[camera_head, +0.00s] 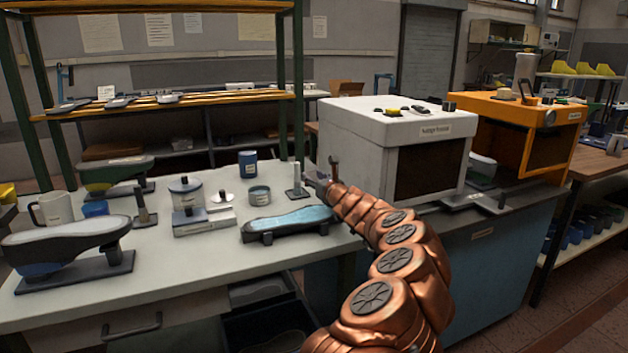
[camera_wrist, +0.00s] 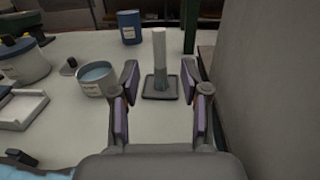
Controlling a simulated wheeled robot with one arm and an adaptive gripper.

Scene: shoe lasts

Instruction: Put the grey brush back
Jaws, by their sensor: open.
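A grey upright piece (camera_head: 296,176) stands on a small dark square base on the white bench. In the head view my gripper (camera_head: 322,176) is just right of the post. A darker upright piece (camera_head: 142,208) on a dark base stands further left.
A blue shoe last (camera_head: 292,219) lies on a dark stand near the bench's front edge. A grey tin (camera_head: 260,196), blue tin (camera_head: 248,164) and lidded pot (camera_head: 186,191) stand left of the post. A large white machine (camera_head: 397,150) stands close on the right.

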